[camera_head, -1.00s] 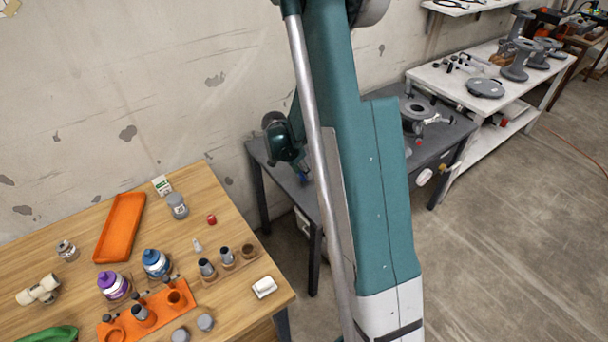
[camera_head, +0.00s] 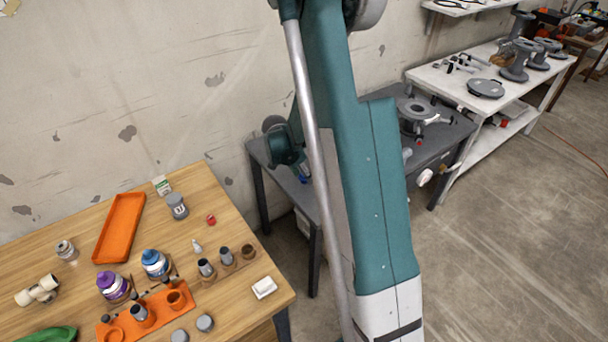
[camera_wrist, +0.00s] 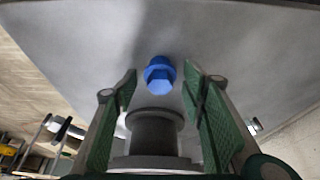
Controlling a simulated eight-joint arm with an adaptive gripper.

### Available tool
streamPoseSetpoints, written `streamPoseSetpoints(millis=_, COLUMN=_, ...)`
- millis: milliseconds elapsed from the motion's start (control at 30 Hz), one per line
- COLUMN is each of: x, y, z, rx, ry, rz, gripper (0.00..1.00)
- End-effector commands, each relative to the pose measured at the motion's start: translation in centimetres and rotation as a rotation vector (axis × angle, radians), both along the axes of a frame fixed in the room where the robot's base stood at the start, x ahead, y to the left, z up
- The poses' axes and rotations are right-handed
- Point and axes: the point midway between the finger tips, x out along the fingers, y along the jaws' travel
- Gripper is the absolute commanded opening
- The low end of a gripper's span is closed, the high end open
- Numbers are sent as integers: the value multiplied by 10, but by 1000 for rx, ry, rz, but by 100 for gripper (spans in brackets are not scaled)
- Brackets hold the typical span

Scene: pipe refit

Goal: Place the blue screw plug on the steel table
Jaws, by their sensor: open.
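The blue screw plug (camera_wrist: 160,75) has a hex head and a round flange. In the wrist view it is against the grey top of the steel table (camera_wrist: 240,45), just beyond and between my fingertips. My gripper (camera_wrist: 160,82) is open, with a gap on both sides of the plug and no finger touching it. In the head view the steel table (camera_head: 262,150) stands against the wall behind my arm. A small patch of blue shows there below my wrist; my arm hides most of that area.
A grey cylinder (camera_wrist: 155,132) shows between my fingers; I cannot tell what it belongs to. A flanged pipe part (camera_head: 417,112) lies on the table's right side. A wooden table (camera_head: 215,285) with bottles, an orange tray (camera_head: 119,228) and fittings stands left. A white bench (camera_head: 445,88) stands right.

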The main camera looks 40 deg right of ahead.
Motion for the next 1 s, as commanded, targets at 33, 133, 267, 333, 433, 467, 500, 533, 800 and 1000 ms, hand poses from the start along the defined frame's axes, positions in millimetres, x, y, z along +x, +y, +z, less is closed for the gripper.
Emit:
streamPoseSetpoints(millis=33, x=0, y=0, z=0, rx=0, ry=0, rz=0, gripper=42)
streamPoseSetpoints(millis=133, x=0, y=0, z=1, rx=0, ry=0, rz=0, gripper=42)
streamPoseSetpoints(millis=267, x=0, y=0, z=4, rx=0, ry=0, rz=0, gripper=42)
streamPoseSetpoints(millis=333, x=0, y=2, z=8, rx=0, ry=0, rz=0, gripper=42)
streamPoseSetpoints(millis=433, x=0, y=5, z=16, rx=0, ry=0, rz=0, gripper=42)
streamPoseSetpoints(millis=467, x=0, y=6, z=19, rx=0, ry=0, rz=0, gripper=42)
streamPoseSetpoints(millis=500, x=0, y=8, z=23, rx=0, ry=0, rz=1, gripper=42)
streamPoseSetpoints(millis=533, x=0, y=9, z=26, rx=0, ry=0, rz=1, gripper=42)
streamPoseSetpoints(millis=800, x=0, y=24, z=61, rx=0, ry=0, rz=1, gripper=42)
streamPoseSetpoints(millis=1000, x=0, y=34, z=87, rx=0, ry=0, rz=1, gripper=42)
